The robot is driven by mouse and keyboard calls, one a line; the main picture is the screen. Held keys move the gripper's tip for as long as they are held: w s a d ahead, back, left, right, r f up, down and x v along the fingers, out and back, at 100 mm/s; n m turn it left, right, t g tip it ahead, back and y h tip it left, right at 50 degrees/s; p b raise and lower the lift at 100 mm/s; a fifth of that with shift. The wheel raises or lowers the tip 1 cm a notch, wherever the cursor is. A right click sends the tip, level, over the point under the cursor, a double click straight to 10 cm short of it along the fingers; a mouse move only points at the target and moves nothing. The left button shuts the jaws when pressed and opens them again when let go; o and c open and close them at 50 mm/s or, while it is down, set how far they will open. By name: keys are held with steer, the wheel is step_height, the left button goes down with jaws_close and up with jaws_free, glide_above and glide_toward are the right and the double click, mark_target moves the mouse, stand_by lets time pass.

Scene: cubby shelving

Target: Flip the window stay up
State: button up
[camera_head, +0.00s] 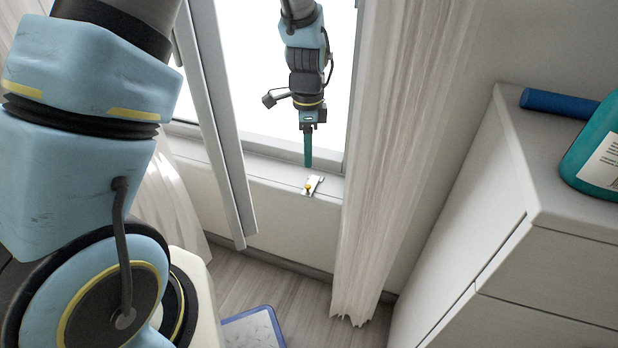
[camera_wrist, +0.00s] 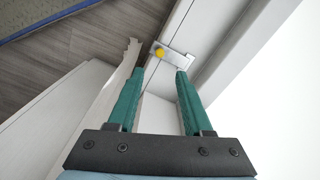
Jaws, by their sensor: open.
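The window stay (camera_head: 313,186) is a small pale metal piece with a yellow knob, on the window sill below the opening. It also shows in the wrist view (camera_wrist: 176,57), lying along the sill just beyond my fingertips, with the yellow knob (camera_wrist: 159,53) at its left end. My gripper (camera_head: 308,165) points down above the sill, just above and slightly left of the stay in the head view. In the wrist view its two green fingers (camera_wrist: 158,72) are apart with nothing between them. I cannot tell whether a fingertip touches the stay.
An open window sash (camera_head: 215,120) stands left of my gripper. A white curtain (camera_head: 385,170) hangs close on the right. A grey cabinet (camera_head: 480,230) at the right bears a blue cylinder (camera_head: 560,104) and a teal bottle (camera_head: 598,150). A blue-edged mat (camera_head: 252,330) lies on the wooden floor.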

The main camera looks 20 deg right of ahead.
mark_target(308, 185)
step_height(308, 185, down, 10)
steer(key=shift+r+b, duration=0.2)
steer(key=shift+b, duration=0.45)
jaws_close()
stand_by(1.1)
